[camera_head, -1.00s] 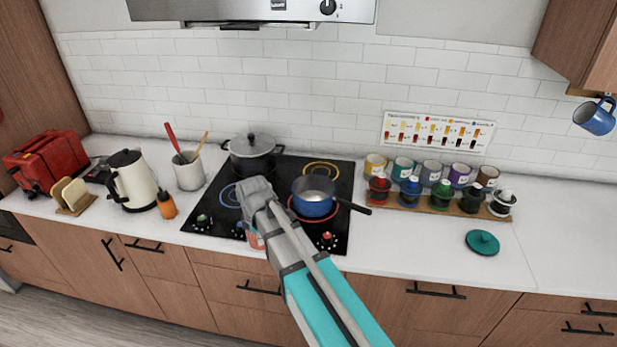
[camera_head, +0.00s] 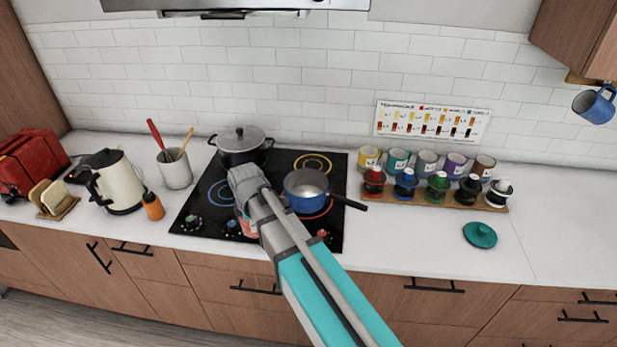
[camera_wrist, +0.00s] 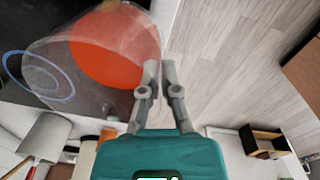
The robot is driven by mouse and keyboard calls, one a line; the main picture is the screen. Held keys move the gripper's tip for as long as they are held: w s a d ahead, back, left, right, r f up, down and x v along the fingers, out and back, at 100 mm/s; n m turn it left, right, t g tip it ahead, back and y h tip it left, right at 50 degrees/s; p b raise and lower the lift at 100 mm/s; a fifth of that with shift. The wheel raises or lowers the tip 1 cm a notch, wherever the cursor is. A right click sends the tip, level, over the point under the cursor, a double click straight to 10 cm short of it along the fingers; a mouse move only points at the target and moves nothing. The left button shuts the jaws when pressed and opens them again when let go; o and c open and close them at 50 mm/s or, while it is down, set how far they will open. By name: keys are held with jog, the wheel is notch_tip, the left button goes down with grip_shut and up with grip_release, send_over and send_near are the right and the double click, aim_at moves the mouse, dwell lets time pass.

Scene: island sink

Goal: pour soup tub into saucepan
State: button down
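The blue saucepan (camera_head: 304,187) stands on the right part of the black hob, its dark handle pointing right. Some pale content shows inside it. The soup tub (camera_wrist: 50,55) is translucent with orange-red soup; in the head view part of it (camera_head: 245,223) shows beside and below my gripper, in front left of the saucepan. My gripper (camera_wrist: 159,66) has its fingers close together at the tub's edge and seems to pinch it; the exact contact is hard to see. My arm hides part of the tub in the head view.
A lidded dark pot (camera_head: 241,146) stands at the back of the hob (camera_head: 195,208). A utensil crock (camera_head: 175,170), a kettle (camera_head: 118,182) and an orange bottle (camera_head: 153,206) stand left. Paint pots on a wooden rack (camera_head: 430,193) stand right. A teal lid (camera_head: 480,235) lies on clear counter.

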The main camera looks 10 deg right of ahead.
jog(key=shift+a, duration=0.2)
jog(key=shift+w+d+r+p, duration=0.3)
jog(key=shift+w+d, duration=0.05)
jog(key=shift+d, duration=0.05)
jog(key=w+d+r+p, duration=0.1)
jog(key=w+d, duration=0.4)
jog(key=d, duration=0.5)
jog(key=w+d+r+p, duration=0.2)
jog(key=w+d, duration=0.3)
jog(key=d, duration=0.6)
jog(key=w+d+r+p, duration=0.1)
jog(key=w+d, duration=0.4)
jog(key=d, duration=0.5)
notch_tip(320, 180, down, 6)
jog(key=d+b, duration=0.2)
jog(key=b, duration=0.3)
jog(key=shift+w+d+r+n+b, duration=0.15)
jog(key=shift+w+d+n+b, duration=0.05)
jog(key=shift+w+n+b, duration=0.15)
jog(key=shift+w, duration=0.15)
jog(key=shift+a+r, duration=0.1)
